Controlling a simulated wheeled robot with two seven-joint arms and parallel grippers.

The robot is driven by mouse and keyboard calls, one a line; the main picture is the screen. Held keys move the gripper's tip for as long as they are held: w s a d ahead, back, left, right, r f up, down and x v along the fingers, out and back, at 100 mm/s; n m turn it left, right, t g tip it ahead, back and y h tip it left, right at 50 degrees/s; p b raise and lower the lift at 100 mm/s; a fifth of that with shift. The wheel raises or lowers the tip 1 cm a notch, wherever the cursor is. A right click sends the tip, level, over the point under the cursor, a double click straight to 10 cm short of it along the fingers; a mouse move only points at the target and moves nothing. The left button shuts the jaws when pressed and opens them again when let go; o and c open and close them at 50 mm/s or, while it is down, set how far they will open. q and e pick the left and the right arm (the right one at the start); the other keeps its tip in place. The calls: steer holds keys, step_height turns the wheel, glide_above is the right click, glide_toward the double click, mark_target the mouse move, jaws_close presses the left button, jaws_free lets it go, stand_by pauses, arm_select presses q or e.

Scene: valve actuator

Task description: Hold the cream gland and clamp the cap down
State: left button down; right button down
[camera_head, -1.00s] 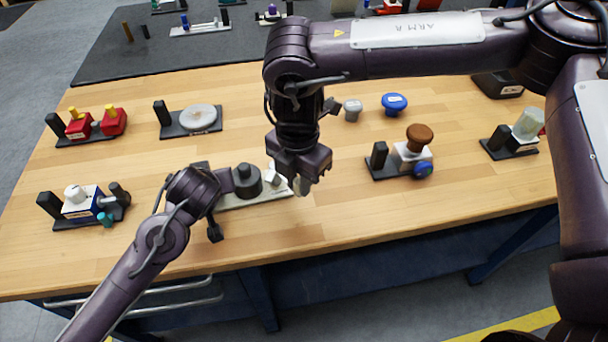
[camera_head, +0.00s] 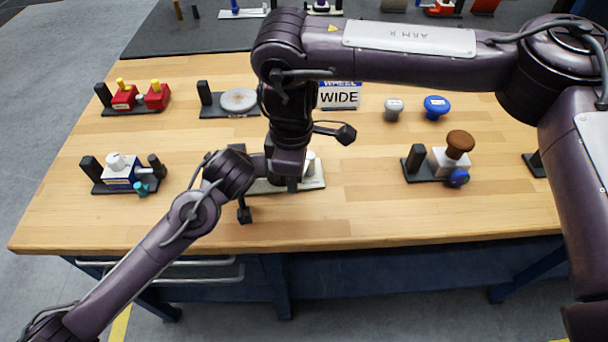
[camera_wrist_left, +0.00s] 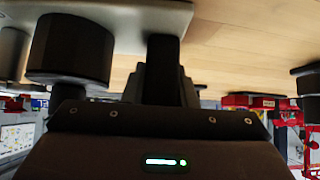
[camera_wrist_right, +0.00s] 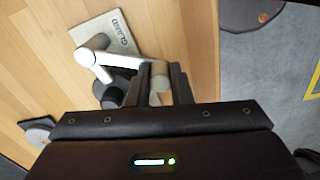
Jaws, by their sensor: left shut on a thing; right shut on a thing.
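The gland stands on a cream plate (camera_head: 315,180), labelled GLAND in the right wrist view (camera_wrist_right: 122,38). My left gripper (camera_head: 256,166) is shut on a black upright post (camera_wrist_left: 162,65) of it; beside the post is a wide dark cylinder (camera_wrist_left: 70,48). My right gripper (camera_head: 291,184) is above the plate, shut on a pale rounded piece (camera_wrist_right: 157,84), apparently the clamp handle. A white bent lever (camera_wrist_right: 92,62) lies beside its fingers. In the head view my arms hide most of the gland, so I cannot tell whether the clamp presses the cap.
A blue-and-white unit (camera_head: 121,171) stands to the left and a brown-knobbed unit (camera_head: 452,157) to the right. A WIDE sign (camera_head: 339,97), a grey knob (camera_head: 394,108) and a blue knob (camera_head: 436,106) are behind. The front table edge is close and mostly clear.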

arm_select(q)
steer(key=shift+s+f, duration=0.15)
steer(key=shift+f, duration=0.2)
arm_select(e)
steer(key=shift+w+a, duration=0.35)
steer(key=shift+a, duration=0.3)
steer(key=c, duration=1.3)
jaws_free()
step_height(320, 180, up, 12)
steer(key=shift+s, duration=0.1)
